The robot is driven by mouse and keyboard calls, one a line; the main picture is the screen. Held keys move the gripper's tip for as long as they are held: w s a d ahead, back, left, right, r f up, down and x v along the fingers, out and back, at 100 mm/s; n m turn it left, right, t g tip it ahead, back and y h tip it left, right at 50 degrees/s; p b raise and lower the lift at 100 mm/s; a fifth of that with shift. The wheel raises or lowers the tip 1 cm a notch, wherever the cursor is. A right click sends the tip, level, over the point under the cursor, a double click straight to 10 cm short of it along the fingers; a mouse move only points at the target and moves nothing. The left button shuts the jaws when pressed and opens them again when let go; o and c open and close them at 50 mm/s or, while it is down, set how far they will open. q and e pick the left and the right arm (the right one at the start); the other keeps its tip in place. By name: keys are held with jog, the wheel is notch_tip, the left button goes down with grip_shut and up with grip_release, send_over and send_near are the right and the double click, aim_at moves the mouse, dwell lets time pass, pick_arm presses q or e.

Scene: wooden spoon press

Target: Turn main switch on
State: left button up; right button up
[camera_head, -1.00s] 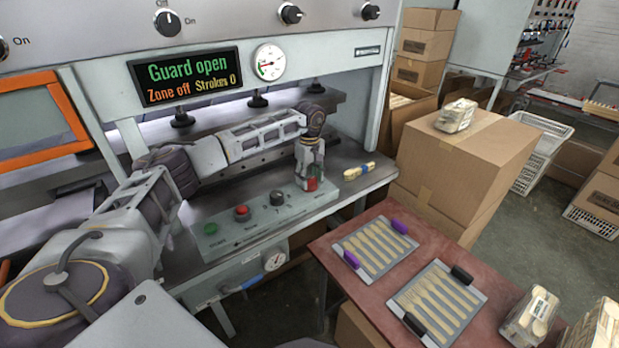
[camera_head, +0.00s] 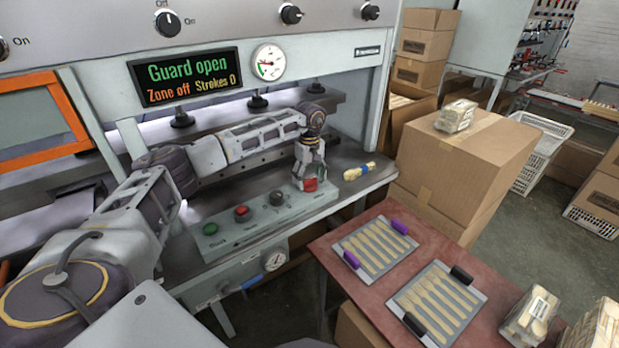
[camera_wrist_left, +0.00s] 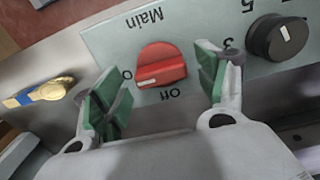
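A white mark shows on the knob's lower left edge. In the head view the red knob (camera_head: 310,185) is partly covered by my left gripper (camera_head: 309,181). My left gripper (camera_wrist_left: 160,88) is open, with one green-padded finger on each side of the knob and visible gaps to it. My right gripper is out of view.
A black knob (camera_wrist_left: 277,38) sits close beside one finger. The box also carries a red button (camera_head: 242,212) and a green button (camera_head: 210,228). The display (camera_head: 186,77) reads "Guard open", "Zone off".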

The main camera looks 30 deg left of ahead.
aim_at(310, 179)
pick_arm(q)
notch_tip(310, 179, up, 12)
dwell(1.0)
dwell(0.5)
